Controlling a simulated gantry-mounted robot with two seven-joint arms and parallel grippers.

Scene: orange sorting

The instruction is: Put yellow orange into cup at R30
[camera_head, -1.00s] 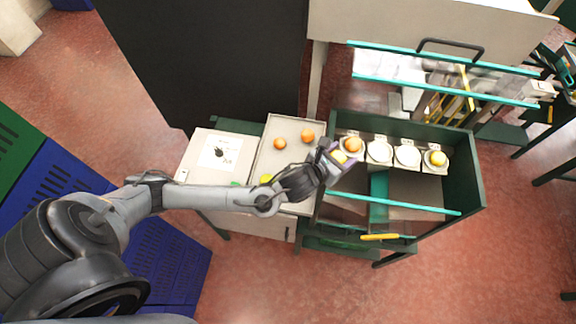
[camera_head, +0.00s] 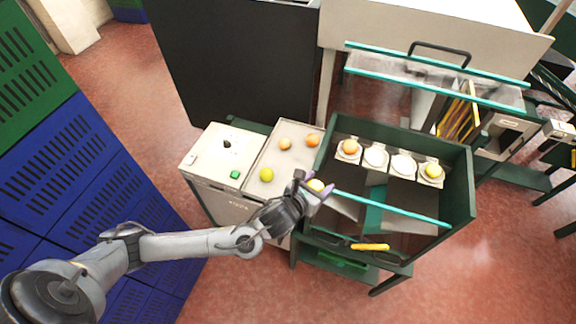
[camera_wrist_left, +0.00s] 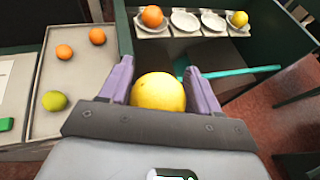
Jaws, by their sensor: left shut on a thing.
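My left gripper (camera_head: 314,190) is shut on a yellow orange (camera_wrist_left: 158,92), which sits between its two purple fingers in the left wrist view. In the head view the held yellow orange (camera_head: 316,185) is above the near left side of the green cart. A row of white cups stands along the cart's far side. The leftmost cup (camera_head: 349,157) holds an orange fruit (camera_head: 350,146). Two middle cups (camera_head: 375,156) and (camera_head: 403,164) are empty. The rightmost cup (camera_head: 431,180) holds a yellow orange (camera_head: 432,171). Labels are too small to read. My right gripper is not in view.
A tray (camera_head: 262,188) left of the cart holds two orange fruits (camera_head: 312,140) and (camera_head: 285,144) and a yellow-green one (camera_head: 266,174). A teal bar (camera_head: 390,208) crosses the cart's near side. The cart's green walls (camera_head: 461,185) rise around the cups.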

